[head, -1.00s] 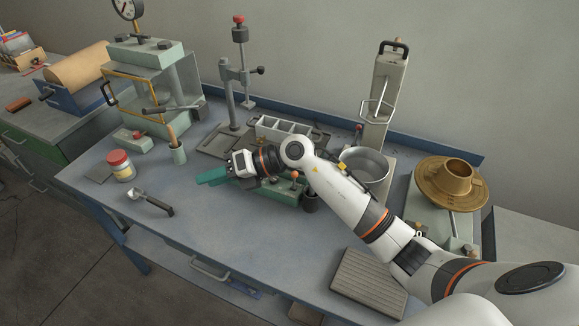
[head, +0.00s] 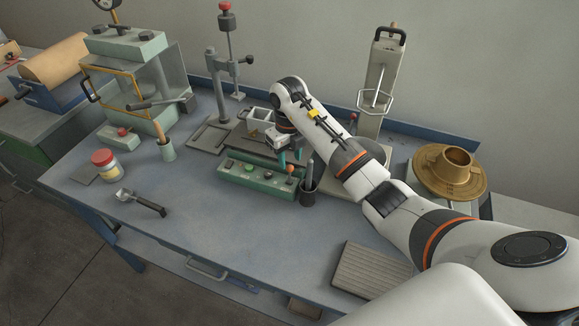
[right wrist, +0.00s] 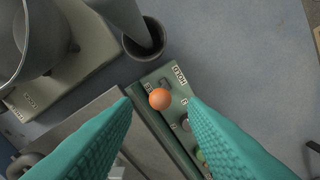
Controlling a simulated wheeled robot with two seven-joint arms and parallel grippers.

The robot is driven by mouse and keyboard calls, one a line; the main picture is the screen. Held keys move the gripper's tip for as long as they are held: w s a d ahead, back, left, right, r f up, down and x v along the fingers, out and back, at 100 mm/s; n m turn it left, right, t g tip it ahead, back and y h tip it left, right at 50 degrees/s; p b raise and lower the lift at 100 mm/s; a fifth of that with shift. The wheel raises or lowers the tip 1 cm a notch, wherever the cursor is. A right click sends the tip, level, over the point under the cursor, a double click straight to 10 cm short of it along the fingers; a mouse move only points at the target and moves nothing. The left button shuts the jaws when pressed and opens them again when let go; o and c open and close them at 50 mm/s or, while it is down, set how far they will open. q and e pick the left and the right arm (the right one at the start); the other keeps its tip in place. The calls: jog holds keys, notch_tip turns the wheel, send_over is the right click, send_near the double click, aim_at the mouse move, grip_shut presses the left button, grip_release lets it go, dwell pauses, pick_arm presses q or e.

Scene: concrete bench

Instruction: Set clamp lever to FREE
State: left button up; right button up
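The clamp lever is a short lever with an orange ball knob (right wrist: 160,98) at one end of a green control box (head: 255,180). In the head view the knob (head: 290,169) shows just below my right gripper (head: 291,158). In the right wrist view the teal fingers of this gripper (right wrist: 160,104) are spread wide, with the knob between their tips in the picture and no visible contact. Small white labels lie on the box beside the knob; one seems to read HOLD. The lever's stem is mostly hidden under its knob. My left gripper is out of view.
A dark cup (head: 308,191) stands close to the box's right end. A metal pot (right wrist: 35,40) is near it. A drill-like stand (head: 222,75) and a press (head: 135,85) stand at the back left. The bench front (head: 230,230) is mostly clear.

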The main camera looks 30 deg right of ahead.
aim_at(290, 168)
jog(key=shift+f+p, duration=0.35)
jog(key=shift+f, duration=2.15)
grip_shut()
